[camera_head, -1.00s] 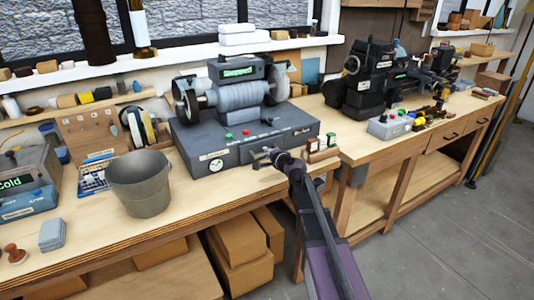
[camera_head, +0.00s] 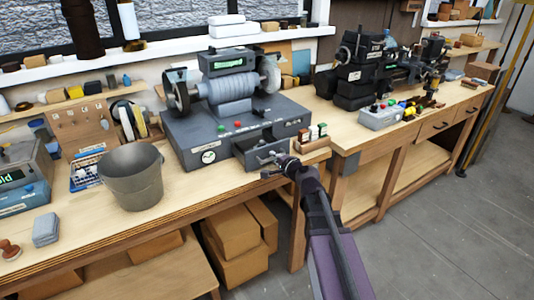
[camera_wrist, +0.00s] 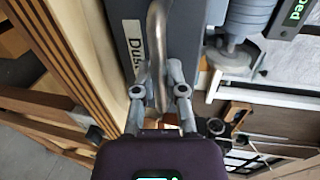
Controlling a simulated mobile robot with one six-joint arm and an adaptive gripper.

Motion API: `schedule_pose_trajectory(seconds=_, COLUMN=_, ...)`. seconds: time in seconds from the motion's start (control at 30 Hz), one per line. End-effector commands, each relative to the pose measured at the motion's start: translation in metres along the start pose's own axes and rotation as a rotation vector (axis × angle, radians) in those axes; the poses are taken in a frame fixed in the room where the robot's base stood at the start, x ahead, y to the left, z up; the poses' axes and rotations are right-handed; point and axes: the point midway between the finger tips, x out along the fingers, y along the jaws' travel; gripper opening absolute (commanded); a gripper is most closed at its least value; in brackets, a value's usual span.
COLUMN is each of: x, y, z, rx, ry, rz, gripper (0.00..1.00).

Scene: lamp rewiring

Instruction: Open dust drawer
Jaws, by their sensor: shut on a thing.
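The dust drawer (camera_head: 262,150) is in the front of the grey grinder base (camera_head: 190,150) on the workbench. It stands partly pulled out, with a dark gap showing behind its front. In the wrist view, the drawer front (camera_wrist: 129,22) carries a white label reading "Du", the rest hidden, and a curved metal handle (camera_wrist: 156,40). My gripper (camera_head: 272,168) is at the drawer front. In the wrist view, my gripper (camera_wrist: 159,92) has its two fingers shut on the handle, one on each side. The drawer's inside is hard to make out.
A grey bucket (camera_head: 132,180) stands on the bench left of the grinder. Small bottles (camera_head: 312,132) in a wooden holder stand close right of the drawer. The bench's front edge is near my gripper. A lathe (camera_head: 360,75) stands farther right.

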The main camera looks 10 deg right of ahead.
Motion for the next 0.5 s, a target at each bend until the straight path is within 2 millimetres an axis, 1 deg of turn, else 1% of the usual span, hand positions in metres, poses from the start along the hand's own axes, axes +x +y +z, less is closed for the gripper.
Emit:
schedule_pose_trajectory(seconds=0.03, x=-0.0063, y=0.002, z=-0.0003, rx=0.0, ry=-0.002, rz=0.001, gripper=0.0)
schedule_pose_trajectory(seconds=0.2, x=-0.0146, y=0.0037, z=-0.0043, rx=0.0, ry=-0.003, rz=0.001, gripper=0.0)
schedule_pose_trajectory(seconds=0.5, x=-0.0146, y=0.0036, z=-0.005, rx=0.0, ry=-0.003, rz=0.001, gripper=0.0)
